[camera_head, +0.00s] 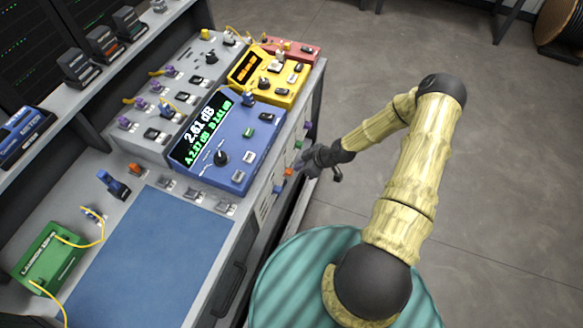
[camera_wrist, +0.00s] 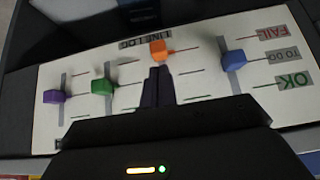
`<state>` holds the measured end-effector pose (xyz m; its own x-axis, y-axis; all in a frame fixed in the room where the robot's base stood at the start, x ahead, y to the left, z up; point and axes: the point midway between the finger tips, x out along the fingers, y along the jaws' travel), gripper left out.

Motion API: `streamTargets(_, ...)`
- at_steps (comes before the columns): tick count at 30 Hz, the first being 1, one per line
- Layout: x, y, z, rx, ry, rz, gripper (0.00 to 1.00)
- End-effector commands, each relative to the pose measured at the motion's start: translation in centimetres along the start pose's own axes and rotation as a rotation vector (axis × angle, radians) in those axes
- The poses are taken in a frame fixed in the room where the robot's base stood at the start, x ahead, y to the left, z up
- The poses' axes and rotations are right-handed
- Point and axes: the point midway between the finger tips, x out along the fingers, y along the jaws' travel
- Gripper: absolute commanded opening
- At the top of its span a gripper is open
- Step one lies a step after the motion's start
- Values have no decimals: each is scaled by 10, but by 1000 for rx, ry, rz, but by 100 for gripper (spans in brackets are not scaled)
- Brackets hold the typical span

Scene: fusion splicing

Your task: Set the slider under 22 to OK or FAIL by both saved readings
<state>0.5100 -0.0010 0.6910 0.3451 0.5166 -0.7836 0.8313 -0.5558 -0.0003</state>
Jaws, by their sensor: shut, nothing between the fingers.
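The slider panel fills the wrist view, with purple (camera_wrist: 55,96), green (camera_wrist: 102,87), orange (camera_wrist: 159,50) and blue (camera_wrist: 234,60) knobs. Labels FAIL (camera_wrist: 273,32), TODO (camera_wrist: 283,56) and OK (camera_wrist: 293,81) stand beside the blue slot. Purple, green and blue knobs sit level with their middle marks; orange sits at the FAIL-end mark. My gripper (camera_wrist: 160,72) is shut and empty, its tips just on the OK side of the orange knob; contact is unclear. Numbers over the sliders cannot be read. The blue meter (camera_head: 222,158) shows 2.61 dB, with A 2.37 dB and B 2.61 dB below.
The panel is on the bench front, below the blue meter. A yellow meter (camera_head: 268,76), a grey box with ports (camera_head: 181,84), a blue mat (camera_head: 150,255) and a green box (camera_head: 47,256) stand on the bench. Open floor (camera_head: 480,200) lies right of it.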

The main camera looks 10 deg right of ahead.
Motion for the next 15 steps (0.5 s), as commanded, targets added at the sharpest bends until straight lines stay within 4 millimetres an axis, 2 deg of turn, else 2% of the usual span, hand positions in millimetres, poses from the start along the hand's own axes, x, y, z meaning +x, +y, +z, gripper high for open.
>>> streamTargets(15, -21, 0, 26, 1, 1, 1, 0)
